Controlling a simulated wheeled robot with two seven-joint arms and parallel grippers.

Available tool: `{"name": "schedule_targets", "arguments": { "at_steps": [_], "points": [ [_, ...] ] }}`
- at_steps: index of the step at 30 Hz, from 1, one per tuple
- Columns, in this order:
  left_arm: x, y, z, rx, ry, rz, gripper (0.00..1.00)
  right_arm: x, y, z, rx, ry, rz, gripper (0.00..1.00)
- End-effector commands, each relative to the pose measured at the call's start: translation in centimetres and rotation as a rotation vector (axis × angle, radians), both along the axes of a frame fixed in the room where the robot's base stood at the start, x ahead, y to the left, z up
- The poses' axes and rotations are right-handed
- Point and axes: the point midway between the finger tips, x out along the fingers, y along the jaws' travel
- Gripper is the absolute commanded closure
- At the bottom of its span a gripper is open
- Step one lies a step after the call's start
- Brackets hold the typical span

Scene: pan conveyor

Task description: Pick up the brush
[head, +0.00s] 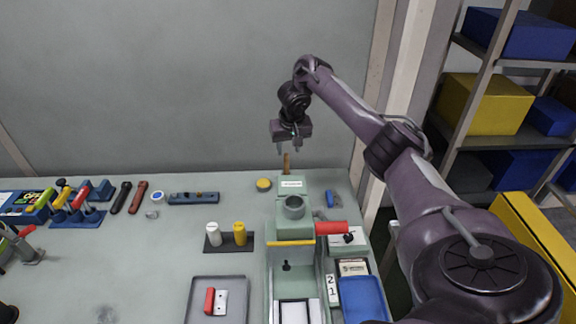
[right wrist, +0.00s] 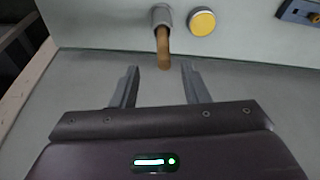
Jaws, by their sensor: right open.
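The brush shows as a wooden handle (head: 286,161) standing up behind the pale green machine at the back of the table. In the right wrist view the brown handle (right wrist: 163,48) rises from a grey round holder (right wrist: 161,16); its bristle end is hidden. My right gripper (head: 289,151) is open and empty, pointing down just above the handle in the head view. In the right wrist view its two fingers (right wrist: 159,70) are spread, with the handle's end between them in the picture, touching neither. My left gripper is not in view.
The green machine (head: 292,228) with a red handle (head: 332,228) stands in front. White and yellow bottles (head: 239,233) stand on a dark mat. Tools line the table's left; a wall is behind.

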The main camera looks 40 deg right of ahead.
Motion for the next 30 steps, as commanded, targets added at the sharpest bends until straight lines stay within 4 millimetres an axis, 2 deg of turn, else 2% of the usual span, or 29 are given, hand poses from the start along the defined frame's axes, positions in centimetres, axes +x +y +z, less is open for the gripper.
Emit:
{"name": "schedule_targets", "arguments": {
  "at_steps": [5, 8, 15, 19, 25, 26, 30],
  "points": [
    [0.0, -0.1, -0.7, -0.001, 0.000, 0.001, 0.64, 0.5, -0.1, -2.0, 0.002, 0.002, 0.000, 0.59],
    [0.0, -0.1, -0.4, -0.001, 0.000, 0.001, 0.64, 0.7, -0.2, -2.9, 0.001, 0.003, 0.000, 0.59],
    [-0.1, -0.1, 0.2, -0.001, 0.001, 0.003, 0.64, 1.6, -0.4, -6.3, 0.001, 0.004, -0.001, 0.59],
    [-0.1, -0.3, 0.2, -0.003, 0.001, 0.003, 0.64, 1.9, -0.5, -7.1, 0.000, 0.001, 0.000, 0.59],
    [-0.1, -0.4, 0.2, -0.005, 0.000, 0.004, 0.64, 1.9, -0.6, -7.2, 0.000, 0.000, 0.001, 0.59],
    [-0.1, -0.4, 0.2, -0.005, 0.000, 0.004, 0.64, 1.9, -0.6, -7.2, 0.000, 0.000, 0.001, 0.60],
    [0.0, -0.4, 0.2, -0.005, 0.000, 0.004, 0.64, 1.9, -0.6, -7.2, 0.000, 0.000, 0.000, 0.78]
  ]
}}
